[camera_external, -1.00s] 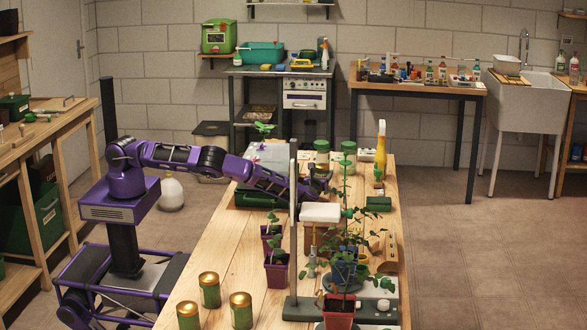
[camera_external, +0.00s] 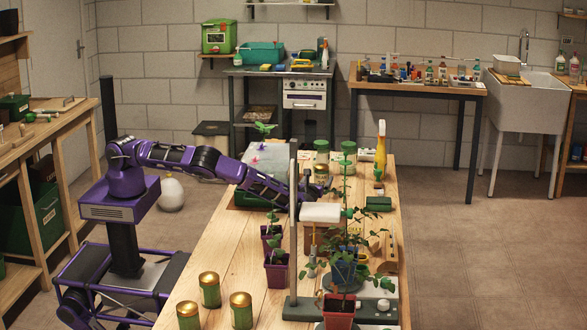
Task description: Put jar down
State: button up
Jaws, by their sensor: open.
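A small jar with a gold lid (camera_external: 321,172) is at the far part of the wooden workbench (camera_external: 222,258), just in front of a green-lidded jar (camera_external: 321,151). My gripper (camera_external: 318,188) is open, close to the near side of the gold-lidded jar. Its fingers are small and partly hidden by a grey post, so I cannot tell whether they touch the jar. Several similar gold-lidded jars (camera_external: 209,290) stand at the near left of the bench.
Potted plants (camera_external: 277,270) and a grey stand with an upright post (camera_external: 294,225) crowd the middle and right of the bench.

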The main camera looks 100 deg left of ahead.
jog(key=d, duration=0.4)
jog(key=s+d, duration=0.1)
jog(key=d, duration=0.1)
